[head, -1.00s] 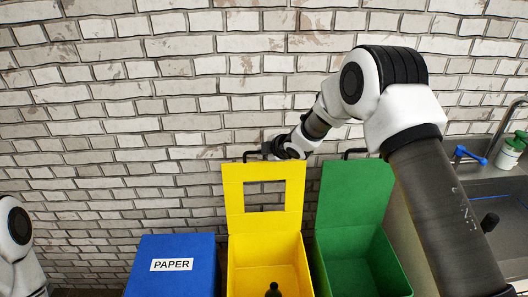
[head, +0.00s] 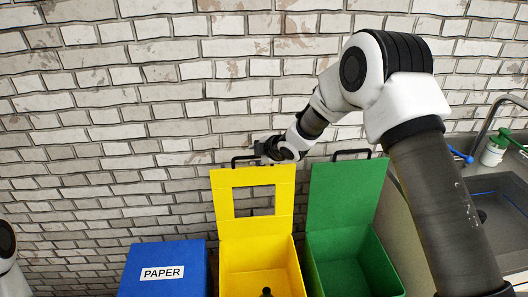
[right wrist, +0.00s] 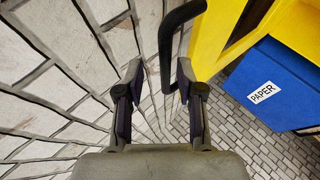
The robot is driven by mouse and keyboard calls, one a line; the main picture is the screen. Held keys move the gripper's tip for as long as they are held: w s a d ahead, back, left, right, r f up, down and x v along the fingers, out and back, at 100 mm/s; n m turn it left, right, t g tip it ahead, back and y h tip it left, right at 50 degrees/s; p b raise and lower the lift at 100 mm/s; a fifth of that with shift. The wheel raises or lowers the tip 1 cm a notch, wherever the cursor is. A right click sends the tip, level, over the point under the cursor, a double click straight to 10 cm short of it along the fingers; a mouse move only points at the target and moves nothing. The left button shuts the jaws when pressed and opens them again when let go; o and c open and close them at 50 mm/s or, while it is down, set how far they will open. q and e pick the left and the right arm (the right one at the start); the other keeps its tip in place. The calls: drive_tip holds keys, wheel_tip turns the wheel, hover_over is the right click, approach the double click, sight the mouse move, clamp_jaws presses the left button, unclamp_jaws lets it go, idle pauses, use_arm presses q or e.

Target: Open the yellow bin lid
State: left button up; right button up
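The yellow bin (head: 262,284) stands between a blue and a green bin. Its yellow lid (head: 225,205), with a square cut-out, is raised and stands upright at the back, near the brick wall. A black handle (head: 235,158) sits at the lid's top edge; it also shows in the right wrist view (right wrist: 166,45). My right gripper (head: 262,150) is at this handle. In the right wrist view its two fingers (right wrist: 160,78) are apart, with the handle's bar appearing between or just past the tips; contact is unclear. My left gripper is out of view; only part of that arm shows.
The blue PAPER bin (head: 190,272) is closed, left of the yellow one. The green bin (head: 318,272) at right has its lid (head: 345,195) up. A sink (head: 502,205) is at right; the brick wall (head: 90,130) is close behind.

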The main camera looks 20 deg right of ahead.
drive_tip(key=v, duration=0.8)
drive_tip(key=shift+s+r, duration=0.25)
drive_tip(key=shift+d, duration=0.1)
